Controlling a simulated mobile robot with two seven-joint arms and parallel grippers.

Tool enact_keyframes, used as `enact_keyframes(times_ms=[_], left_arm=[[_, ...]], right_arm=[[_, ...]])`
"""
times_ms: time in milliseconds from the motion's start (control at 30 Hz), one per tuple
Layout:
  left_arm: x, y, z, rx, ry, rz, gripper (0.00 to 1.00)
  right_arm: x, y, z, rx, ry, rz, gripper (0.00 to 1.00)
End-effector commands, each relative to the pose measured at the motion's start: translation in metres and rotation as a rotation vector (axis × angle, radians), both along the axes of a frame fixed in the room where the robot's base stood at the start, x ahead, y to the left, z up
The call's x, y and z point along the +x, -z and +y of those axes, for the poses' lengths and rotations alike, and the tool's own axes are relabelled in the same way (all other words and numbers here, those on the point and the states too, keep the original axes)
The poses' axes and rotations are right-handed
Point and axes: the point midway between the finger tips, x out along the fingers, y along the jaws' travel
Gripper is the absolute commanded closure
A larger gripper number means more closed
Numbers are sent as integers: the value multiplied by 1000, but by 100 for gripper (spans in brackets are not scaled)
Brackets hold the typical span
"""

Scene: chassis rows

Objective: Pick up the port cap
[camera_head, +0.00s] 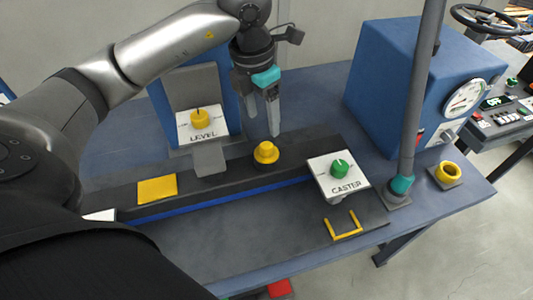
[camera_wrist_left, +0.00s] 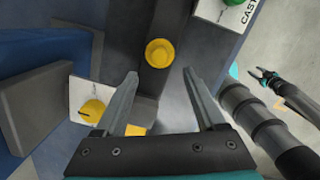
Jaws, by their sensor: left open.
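A yellow round stepped cap (camera_head: 265,153), which I take for the port cap, sits upright on the dark raised bar between the LEVEL and CASTER plates. It also shows in the left wrist view (camera_wrist_left: 160,52), seen from above, ahead of the fingers. My left gripper (camera_head: 274,118) points down just above and behind the cap in the head view. Its two fingers stand wide apart in the wrist view (camera_wrist_left: 160,80), with nothing between them, and do not touch the cap. A small dark gripper, seemingly my right one (camera_wrist_left: 260,76), shows far right in the wrist view; its jaws are unclear.
The LEVEL plate (camera_head: 198,134) with a yellow knob stands left, the CASTER plate (camera_head: 325,184) with a green knob right. A yellow handle (camera_head: 343,229), a post (camera_head: 413,110), a yellow ring (camera_head: 447,173) and a blue gauge box (camera_head: 395,85) are also right.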

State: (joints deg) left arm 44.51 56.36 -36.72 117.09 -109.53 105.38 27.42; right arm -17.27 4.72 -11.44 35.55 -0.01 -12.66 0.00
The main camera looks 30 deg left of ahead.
Motion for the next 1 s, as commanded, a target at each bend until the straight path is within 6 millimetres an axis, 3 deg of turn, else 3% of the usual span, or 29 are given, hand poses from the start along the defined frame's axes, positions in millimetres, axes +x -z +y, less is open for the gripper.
enact_keyframes(times_ms=[100,367,700,1000], left_arm=[[2,24,-1,-1,1,3,28],[4,42,-2,-3,2,0,28],[8,87,-2,-3,3,2,28],[9,90,-2,-2,3,-1,30]], right_arm=[[0,3,1,2,0,0,50],[0,4,4,5,2,0,50],[0,8,4,5,2,0,50],[0,8,4,5,2,-1,50]])
